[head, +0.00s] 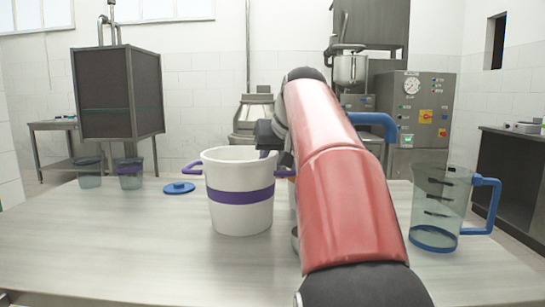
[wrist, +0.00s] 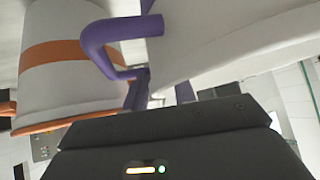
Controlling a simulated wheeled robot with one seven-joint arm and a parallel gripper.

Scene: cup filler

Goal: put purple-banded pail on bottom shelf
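The purple-banded pail (head: 239,173) is white and stands upright on the table in the head view, left of my arm. Its purple handles stick out left and right. My gripper (head: 270,148) is at its right side, by the right handle, largely hidden behind my arm. In the wrist view a purple handle (wrist: 120,27) and a white pail wall (wrist: 220,35) are close in front of my gripper (wrist: 160,98). Whether the fingers are closed on the handle is hidden. A side table with a low shelf (head: 58,168) stands at the back left; I cannot tell if it is the named shelf.
An orange-banded white pail (wrist: 65,85) shows in the wrist view. A clear blue-handled jug (head: 437,210) stands on the table (head: 130,245) at right. The table's front left is clear.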

